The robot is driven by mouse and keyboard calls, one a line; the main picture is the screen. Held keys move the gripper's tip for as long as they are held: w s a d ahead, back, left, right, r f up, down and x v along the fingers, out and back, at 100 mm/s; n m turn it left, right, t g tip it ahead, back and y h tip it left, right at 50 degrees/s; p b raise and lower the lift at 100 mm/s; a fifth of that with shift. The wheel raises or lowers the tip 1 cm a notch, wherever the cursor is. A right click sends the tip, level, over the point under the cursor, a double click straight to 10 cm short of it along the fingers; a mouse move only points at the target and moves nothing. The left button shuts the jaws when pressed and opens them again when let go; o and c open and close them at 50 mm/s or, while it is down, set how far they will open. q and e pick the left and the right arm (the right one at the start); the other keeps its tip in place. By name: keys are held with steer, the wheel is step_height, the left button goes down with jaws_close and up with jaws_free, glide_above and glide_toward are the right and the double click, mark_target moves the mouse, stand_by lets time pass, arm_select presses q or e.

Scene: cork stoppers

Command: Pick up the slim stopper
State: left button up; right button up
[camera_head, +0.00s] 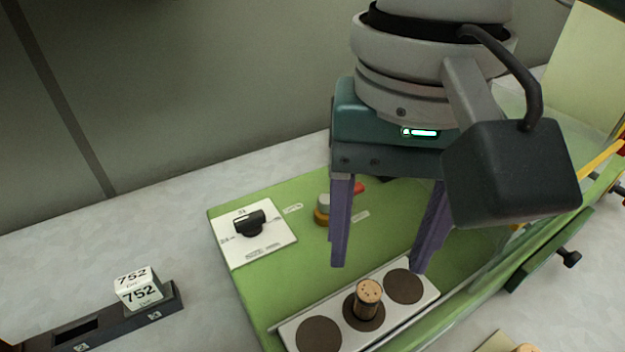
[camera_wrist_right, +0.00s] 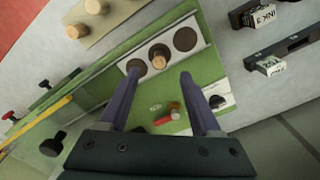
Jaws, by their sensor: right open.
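A cork stopper (camera_head: 367,298) with a speckled tan top stands upright on the middle dark round of a white strip (camera_head: 430,292). It also shows in the right wrist view (camera_wrist_right: 158,61). I cannot tell for certain from its size whether it is the slim one. My right gripper (camera_head: 378,267) is open and empty. Its two purple fingers point down above the green board, apart from the stopper, with the tips just behind it in the head view. In the right wrist view the stopper shows just beyond the gap between the fingertips (camera_wrist_right: 161,74). My left gripper is not in view.
Two more corks stand on a tan block (camera_wrist_right: 120,22) in the wrist view. The green board (camera_head: 260,285) carries a black knob (camera_head: 249,222) and a red-and-yellow part (camera_head: 323,209). A clear panel edges its right side. A dark rack (camera_head: 170,307) holds a "752" block (camera_head: 139,288).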

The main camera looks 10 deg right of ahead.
mark_target(370, 289)
steer(key=shift+d+f, duration=0.2)
steer(key=shift+f, duration=0.95)
step_height(370, 289, down, 6)
steer(key=shift+w+r+b, duration=0.15)
steer(key=shift+r+b, duration=0.1)
steer(key=shift+b, duration=0.15)
jaws_close()
